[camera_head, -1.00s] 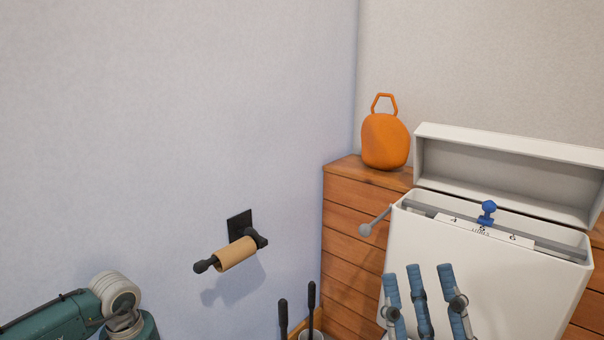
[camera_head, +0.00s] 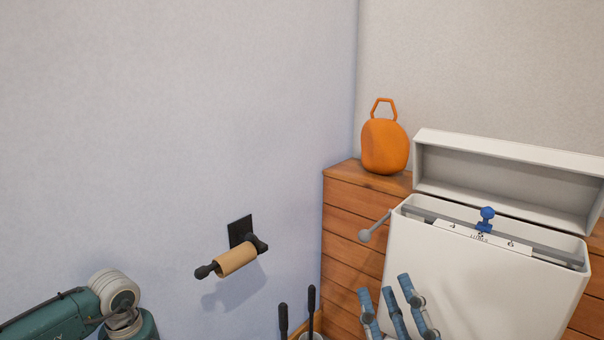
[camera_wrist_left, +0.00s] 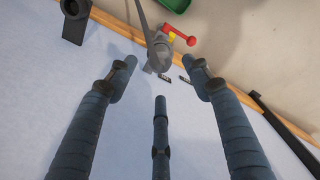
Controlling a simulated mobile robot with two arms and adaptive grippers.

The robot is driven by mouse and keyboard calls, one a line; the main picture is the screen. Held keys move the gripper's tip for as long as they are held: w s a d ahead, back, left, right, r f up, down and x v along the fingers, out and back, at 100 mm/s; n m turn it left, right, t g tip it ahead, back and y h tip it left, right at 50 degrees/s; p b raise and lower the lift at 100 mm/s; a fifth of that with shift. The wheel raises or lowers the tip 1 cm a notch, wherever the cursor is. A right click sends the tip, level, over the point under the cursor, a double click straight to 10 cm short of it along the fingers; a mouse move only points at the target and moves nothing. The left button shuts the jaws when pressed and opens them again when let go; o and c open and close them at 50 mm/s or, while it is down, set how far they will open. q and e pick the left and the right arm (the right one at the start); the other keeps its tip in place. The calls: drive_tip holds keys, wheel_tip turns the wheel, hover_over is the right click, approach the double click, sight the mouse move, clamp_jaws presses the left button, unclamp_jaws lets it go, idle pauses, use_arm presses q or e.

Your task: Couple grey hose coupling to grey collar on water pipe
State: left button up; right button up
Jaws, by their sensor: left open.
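In the left wrist view, my left gripper (camera_wrist_left: 160,80) is open, its three blue fingers apart with nothing between them. Ahead of the fingertips is a grey fitting (camera_wrist_left: 159,55) with a red-handled valve (camera_wrist_left: 180,34); I cannot tell which part is the collar. A grey pipe or hose (camera_wrist_left: 142,20) runs up from it. A dark grey block-like part (camera_wrist_left: 74,22) lies at the upper left; I cannot tell if it is the hose coupling. In the head view, my right gripper (camera_head: 388,288) is open and empty before the white cistern; the left gripper is out of that view.
A white cistern (camera_head: 480,290) with an open lid (camera_head: 510,165) stands at the right against wooden drawers or planks (camera_head: 350,220). An orange bag-like object (camera_head: 385,148) sits on top. A paper roll holder (camera_head: 237,258) juts from the wall. Dark handles (camera_head: 311,300) stand below.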

drive_tip(key=shift+w+f+g+h+p, duration=0.2)
drive_tip(key=shift+w+f+g, duration=0.25)
drive_tip(key=shift+f, duration=0.4)
drive_tip(key=shift+w+f+g+h+p, duration=0.2)
drive_tip(key=shift+w+f+g, duration=0.2)
drive_tip(key=shift+f, duration=0.5)
drive_tip(key=shift+w+f+g+h+p, duration=0.1)
drive_tip(key=shift+w+f+g+h, duration=0.1)
drive_tip(key=shift+w+f+g, duration=0.45)
drive_tip(key=shift+s+f, duration=0.2)
drive_tip(key=shift+s, duration=0.05)
